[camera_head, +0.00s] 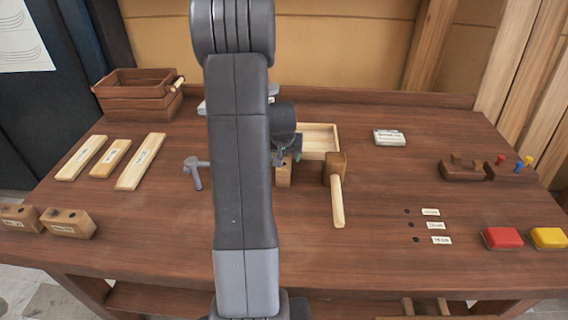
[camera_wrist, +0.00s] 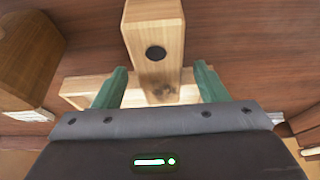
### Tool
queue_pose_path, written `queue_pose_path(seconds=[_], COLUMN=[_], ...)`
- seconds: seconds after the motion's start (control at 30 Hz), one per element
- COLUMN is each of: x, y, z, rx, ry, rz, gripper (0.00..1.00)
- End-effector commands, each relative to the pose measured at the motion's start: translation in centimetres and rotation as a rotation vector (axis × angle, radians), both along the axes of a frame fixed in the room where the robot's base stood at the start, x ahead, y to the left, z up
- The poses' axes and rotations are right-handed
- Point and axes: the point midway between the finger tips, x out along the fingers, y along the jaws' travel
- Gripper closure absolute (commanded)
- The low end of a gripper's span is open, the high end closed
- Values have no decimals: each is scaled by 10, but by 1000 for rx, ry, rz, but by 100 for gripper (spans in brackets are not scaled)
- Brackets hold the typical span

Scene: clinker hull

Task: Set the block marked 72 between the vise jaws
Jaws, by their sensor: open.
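My gripper (camera_head: 285,152) is open, pointing down over the table and partly hidden by my arm. A pale wooden block (camera_head: 284,175) shows just below it. In the wrist view the block (camera_wrist: 155,35), with a dark round hole, lies between and ahead of the two green fingertips (camera_wrist: 160,78), with gaps at both sides. No number is readable on it. Two more brown blocks with white labels (camera_head: 68,222) stand at the left front edge; the labels are too small to read.
A mallet (camera_head: 337,200) lies just right of the gripper, in front of a pale shallow tray (camera_head: 322,138). Pale boards (camera_head: 140,162) and a brown crate (camera_head: 138,95) are at left. A white box (camera_head: 389,137) and red and yellow blocks (camera_head: 502,238) are at right.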

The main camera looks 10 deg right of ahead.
Motion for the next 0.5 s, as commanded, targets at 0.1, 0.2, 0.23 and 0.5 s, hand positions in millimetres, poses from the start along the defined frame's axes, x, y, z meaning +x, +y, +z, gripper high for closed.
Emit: queue_pose_path(seconds=[0.1,0.2,0.23,0.5], x=[3,5,5,5], y=[-1,-2,-2,-2], z=[-10,-13,-14,-14], rx=[1,1,0,0], ry=[2,1,0,0], rz=[-1,-1,-1,-1], gripper=[34,34,34,45])
